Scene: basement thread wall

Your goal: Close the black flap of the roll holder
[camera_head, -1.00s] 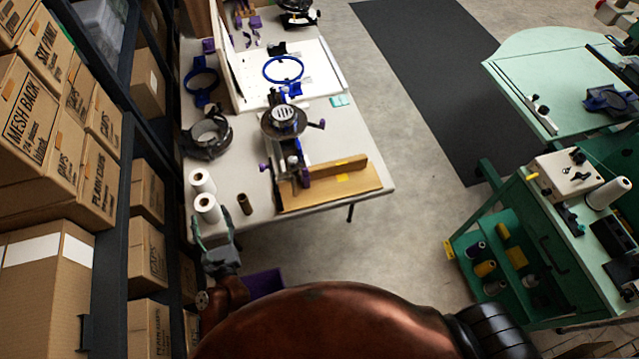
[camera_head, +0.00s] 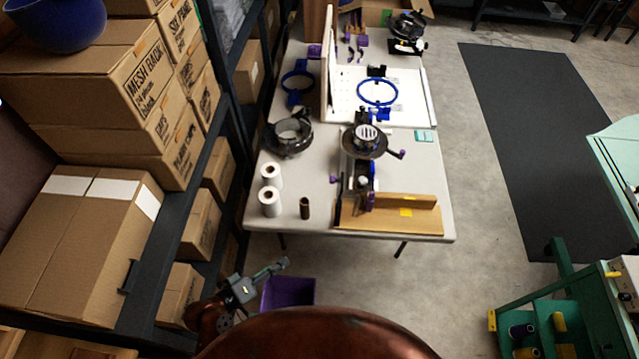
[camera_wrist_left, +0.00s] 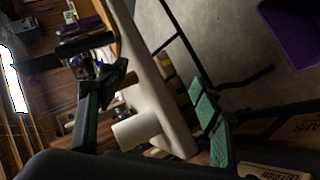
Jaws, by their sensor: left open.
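My right gripper is not in view.
A shelf with cardboard boxes (camera_head: 90,90) stands on the left. The purple bin (camera_head: 288,292) is on the floor below the table's near edge. A wooden block (camera_head: 400,215) and a black clamp-like device (camera_head: 290,136) sit on the table.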

